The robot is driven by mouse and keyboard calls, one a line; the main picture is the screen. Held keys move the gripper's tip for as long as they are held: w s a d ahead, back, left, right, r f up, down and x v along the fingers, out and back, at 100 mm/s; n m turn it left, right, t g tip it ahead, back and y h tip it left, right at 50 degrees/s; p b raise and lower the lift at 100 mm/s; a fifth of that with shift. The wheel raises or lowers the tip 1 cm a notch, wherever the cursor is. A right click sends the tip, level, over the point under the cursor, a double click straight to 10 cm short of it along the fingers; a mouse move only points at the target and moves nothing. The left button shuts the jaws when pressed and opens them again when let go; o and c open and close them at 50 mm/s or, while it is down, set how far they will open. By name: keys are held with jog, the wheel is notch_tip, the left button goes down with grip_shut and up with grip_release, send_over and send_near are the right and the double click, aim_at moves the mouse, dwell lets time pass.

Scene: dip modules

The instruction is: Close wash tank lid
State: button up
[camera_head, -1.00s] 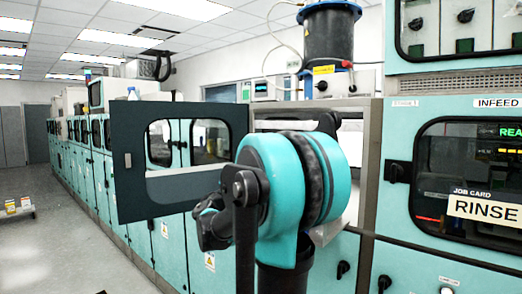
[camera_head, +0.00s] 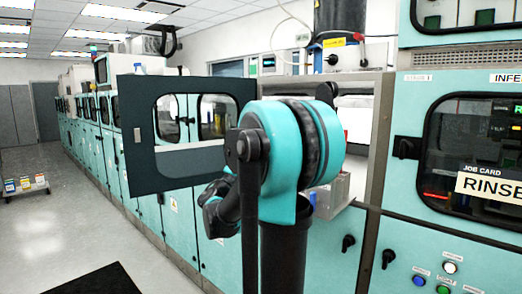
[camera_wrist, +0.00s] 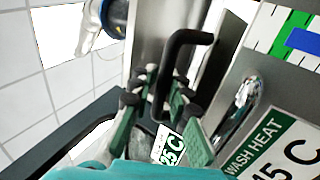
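A dark panel with a rounded window (camera_head: 145,125), which looks like the wash tank lid, stands swung out from the teal machine line in the head view. In the wrist view a black looped handle (camera_wrist: 188,37) rises in front of a metal wall. My gripper (camera_wrist: 164,84) has its green-padded fingers apart, on either side of the handle's lower leg. I cannot tell whether they touch it. A "WASH HEAT" label (camera_wrist: 265,145) is at right. In the head view my arm hides the gripper and part of the tank opening.
The rinse station with its dark window (camera_head: 470,150) stands to the right. Control knobs (camera_head: 388,258) sit below it. A small cart with boxes (camera_head: 25,185) and a dark mat (camera_head: 95,282) are on the left floor, which is otherwise clear.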

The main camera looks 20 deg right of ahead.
jog(key=o, duration=0.3)
jog(key=v, duration=1.2)
jog(key=shift+f, duration=0.1)
jog(key=s+d+f+m+g+y, duration=0.1)
jog(key=s+d+f+g+y, duration=0.15)
jog(key=f, duration=0.55)
jog(key=s+d+f+g+y, duration=0.1)
jog(key=s+d+f+y, duration=0.2)
jog(key=f, duration=0.4)
jog(key=s+d+f+m+g+y, duration=0.1)
jog(key=s+d+f+y, duration=0.1)
jog(key=f+y, duration=0.45)
jog(key=s+a+f+m+y, duration=0.1)
jog(key=s+a+f+y, duration=0.3)
jog(key=a+f, duration=0.3)
jog(key=s+a+f+m+y, duration=0.1)
jog(key=s+a+f+y, duration=0.3)
jog(key=a+f+y, duration=0.2)
jog(key=a+f+g, duration=0.1)
jog(key=a+f, duration=0.1)
jog(key=a, duration=0.2)
jog(key=shift+s+a+f, duration=0.2)
jog(key=shift+s+f, duration=0.1)
jog(key=shift+s, duration=0.1)
